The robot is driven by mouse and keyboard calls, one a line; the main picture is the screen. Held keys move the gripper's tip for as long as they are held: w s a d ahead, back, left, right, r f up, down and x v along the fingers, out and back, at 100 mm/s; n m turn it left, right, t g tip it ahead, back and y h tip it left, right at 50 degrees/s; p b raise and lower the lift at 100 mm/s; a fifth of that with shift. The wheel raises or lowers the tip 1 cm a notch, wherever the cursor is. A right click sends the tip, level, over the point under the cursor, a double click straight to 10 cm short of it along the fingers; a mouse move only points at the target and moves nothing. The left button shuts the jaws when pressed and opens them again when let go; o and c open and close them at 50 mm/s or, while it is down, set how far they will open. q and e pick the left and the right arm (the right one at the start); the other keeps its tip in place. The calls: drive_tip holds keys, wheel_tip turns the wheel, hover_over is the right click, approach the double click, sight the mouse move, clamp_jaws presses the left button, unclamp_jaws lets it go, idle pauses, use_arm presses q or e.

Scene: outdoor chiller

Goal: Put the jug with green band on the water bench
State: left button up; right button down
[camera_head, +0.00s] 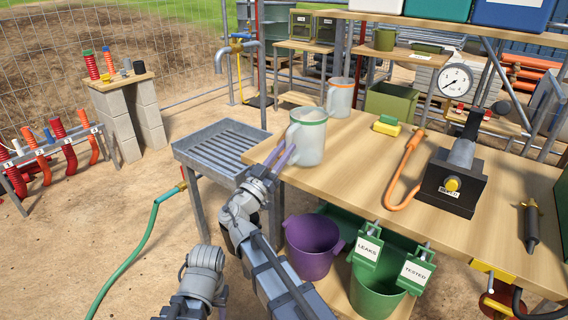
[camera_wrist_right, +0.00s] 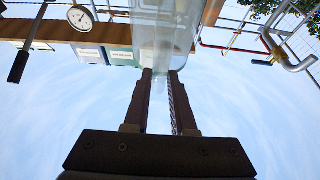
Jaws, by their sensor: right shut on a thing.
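The jug with green band (camera_head: 309,146) is translucent, with a green ring around its rim and a handle on its left side. It appears upright at the left corner of the wooden table; I cannot tell whether its base touches the top. My right gripper (camera_head: 280,157) is shut on the jug, at its near-left side. In the right wrist view the jug (camera_wrist_right: 165,35) rises beyond the two fingers (camera_wrist_right: 163,98). The water bench (camera_head: 200,152), a grey slatted metal tray on legs, stands just left of the jug, with its top bare. My left gripper is not seen.
A second jug with an orange band (camera_head: 341,95) stands behind on the wooden table (camera_head: 360,165). A grey tap (camera_head: 222,57) and its pipe rise behind the water bench. A purple bucket (camera_head: 312,250) and a green bucket (camera_head: 375,290) sit below the table. A green hose (camera_head: 150,235) runs down at left.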

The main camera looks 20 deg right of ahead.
wheel_tip(320, 180, down, 2)
drive_tip(key=shift+f+b, duration=0.1)
drive_tip(key=shift+b, duration=0.5)
drive_tip(key=shift+f, duration=0.1)
drive_tip(key=c, duration=1.2)
unclamp_jaws()
drive_tip(key=o, duration=0.5)
drive_tip(key=shift+c, duration=0.2)
